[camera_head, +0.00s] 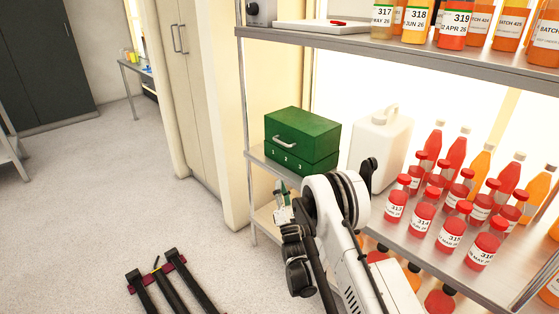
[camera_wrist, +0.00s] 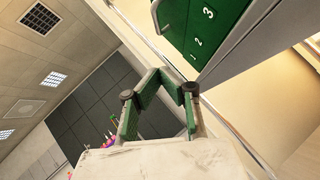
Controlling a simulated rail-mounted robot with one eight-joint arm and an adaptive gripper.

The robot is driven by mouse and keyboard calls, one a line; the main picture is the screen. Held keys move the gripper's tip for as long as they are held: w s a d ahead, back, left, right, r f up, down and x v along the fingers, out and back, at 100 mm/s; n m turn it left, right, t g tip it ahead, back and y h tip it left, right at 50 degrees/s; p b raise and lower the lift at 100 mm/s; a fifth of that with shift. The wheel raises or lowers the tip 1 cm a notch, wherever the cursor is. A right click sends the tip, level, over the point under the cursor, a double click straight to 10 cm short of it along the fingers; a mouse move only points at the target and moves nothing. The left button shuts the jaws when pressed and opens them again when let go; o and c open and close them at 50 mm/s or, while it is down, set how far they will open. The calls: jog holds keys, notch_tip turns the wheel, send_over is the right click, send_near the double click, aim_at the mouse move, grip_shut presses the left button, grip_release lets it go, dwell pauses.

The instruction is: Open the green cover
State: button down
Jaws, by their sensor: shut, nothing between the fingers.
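A green box with a green cover (camera_head: 301,130) stands at the left end of the middle shelf. The cover is down on the box and has a silver handle on its front. The box front (camera_head: 300,162) below it bears the numbers 1, 2 and 3. In the wrist view the numbered front (camera_wrist: 203,35) shows at the top, rotated, ahead of my gripper and to the right. My gripper (camera_wrist: 172,76) is shut and empty, its fingertips together. In the head view my gripper (camera_head: 281,192) is small, below the box's front left and apart from it, partly behind my wrist.
A white jug (camera_head: 378,150) stands right of the green box. Several red and orange bottles (camera_head: 450,222) fill the shelf to the right. An upper shelf (camera_head: 340,42) with labelled bottles and a tray lies above. The floor to the left is mostly clear.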

jog(key=shift+s+d+r+b+x, duration=0.1)
jog(key=shift+d+r+b+x, duration=0.4)
jog(key=shift+x, duration=1.65)
jog(key=shift+s+d+r+b+x, duration=0.2)
jog(key=shift+b+x, duration=0.55)
jog(key=shift+x, duration=1.35)
jog(key=shift+w+d+r+b+x, duration=0.15)
jog(key=shift+d+b+x, duration=0.4)
jog(key=shift+x, duration=1.6)
jog(key=shift+s+a, duration=0.1)
jog(key=shift+s, duration=0.05)
